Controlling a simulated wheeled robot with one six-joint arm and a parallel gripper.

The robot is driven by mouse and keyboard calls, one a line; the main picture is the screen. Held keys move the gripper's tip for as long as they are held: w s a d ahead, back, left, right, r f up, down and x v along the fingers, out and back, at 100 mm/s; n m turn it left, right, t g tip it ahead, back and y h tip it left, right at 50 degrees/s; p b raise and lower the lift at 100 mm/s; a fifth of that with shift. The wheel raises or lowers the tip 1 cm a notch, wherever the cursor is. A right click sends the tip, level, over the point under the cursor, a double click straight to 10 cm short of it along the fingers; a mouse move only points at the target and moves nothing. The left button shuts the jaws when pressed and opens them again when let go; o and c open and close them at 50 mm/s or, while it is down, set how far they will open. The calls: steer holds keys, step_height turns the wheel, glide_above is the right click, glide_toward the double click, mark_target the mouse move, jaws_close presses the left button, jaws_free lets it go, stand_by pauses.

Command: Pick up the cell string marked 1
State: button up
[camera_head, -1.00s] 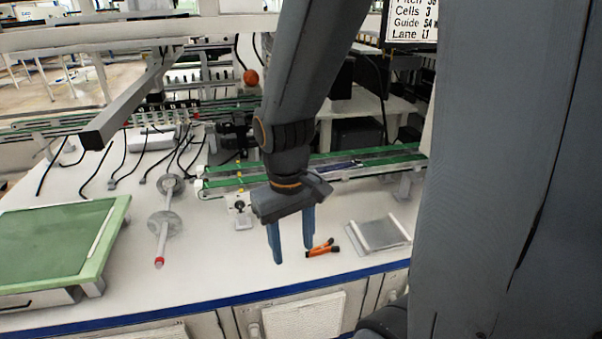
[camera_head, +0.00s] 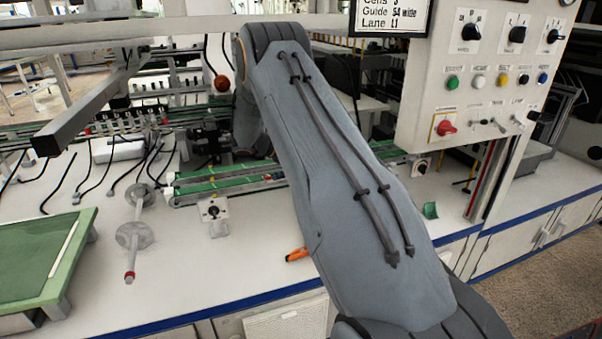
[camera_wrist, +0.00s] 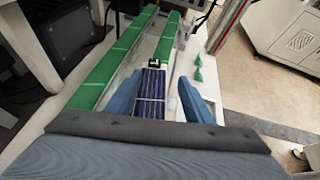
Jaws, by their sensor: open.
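A dark blue cell string (camera_wrist: 151,90) with thin pale lines lies lengthwise between two green strips of a track in the wrist view. A small black-and-white tag (camera_wrist: 153,63) sits at its far end; I cannot read a number on it. My gripper (camera_wrist: 160,80) is open, with one blue finger on each side of the string. I cannot tell whether the fingers touch it or how high they are above it. In the head view my arm hides the gripper and the string.
The green-striped track (camera_head: 225,185) runs across the white bench. A control panel (camera_head: 480,75) hangs at upper right. An orange-handled tool (camera_head: 297,254), a rod with discs (camera_head: 133,237) and a green-framed board (camera_head: 45,255) lie on the bench. Small green pieces (camera_wrist: 197,72) are right of the track.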

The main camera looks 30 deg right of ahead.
steer(key=shift+w+d+f+n+h, duration=0.1)
steer(key=shift+w+d+n+h, duration=0.1)
steer(key=shift+d, duration=0.25)
steer(key=shift+w+d+f+n+h, duration=0.1)
steer(key=shift+w+d, duration=0.1)
steer(key=shift+d, duration=0.2)
steer(key=p+x, duration=0.1)
steer(key=x, duration=0.6)
steer(key=shift+w+d, duration=0.15)
steer(key=shift+c, duration=0.4)
steer(key=c, duration=0.6)
steer(key=shift+r, duration=0.1)
steer(key=shift+c, duration=0.2)
